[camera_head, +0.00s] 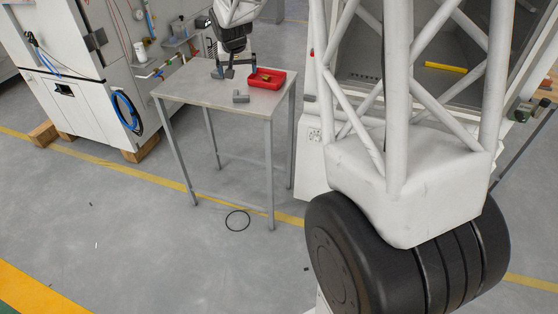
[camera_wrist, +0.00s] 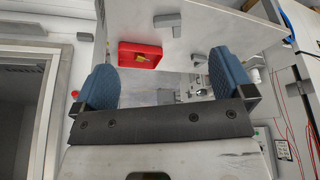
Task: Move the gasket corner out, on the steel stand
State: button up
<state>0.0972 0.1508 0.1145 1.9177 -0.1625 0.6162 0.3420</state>
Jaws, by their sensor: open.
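The steel stand (camera_head: 205,94) is a light grey table with thin legs; its top also shows in the wrist view (camera_wrist: 195,35). A small yellow piece (camera_wrist: 145,57) lies inside a red tray (camera_wrist: 122,54) on it, and the tray shows in the head view (camera_head: 281,83). This piece may be the gasket corner; I cannot tell for sure. My gripper (camera_head: 240,69) is above the stand, beside the tray, with its fingers apart. In the wrist view my gripper (camera_wrist: 160,82) shows two blue pads with nothing held between them.
A grey angled block (camera_head: 241,97) lies near the stand's front edge. Another grey piece (camera_head: 217,73) lies close to my gripper's left finger. A white cabinet (camera_head: 65,100) with hoses stands to the left. A black ring (camera_head: 238,220) lies on the floor. The stand's left top is clear.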

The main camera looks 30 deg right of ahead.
jog(key=s+a+r+n, duration=0.1)
jog(key=s+a+r, duration=0.15)
jog(key=s, duration=0.95)
jog(key=s+a+r+n+g+y, duration=0.1)
jog(key=s+a+r, duration=0.15)
jog(key=s, duration=0.85)
jog(key=s+a+r, duration=0.2)
jog(key=s+r, duration=0.1)
jog(key=s, duration=0.9)
jog(key=s+a+f+n, duration=0.1)
jog(key=s+a+f, duration=0.1)
jog(key=s, duration=1.1)
jog(key=shift+s+f, duration=0.25)
jog(key=shift+f, duration=0.15)
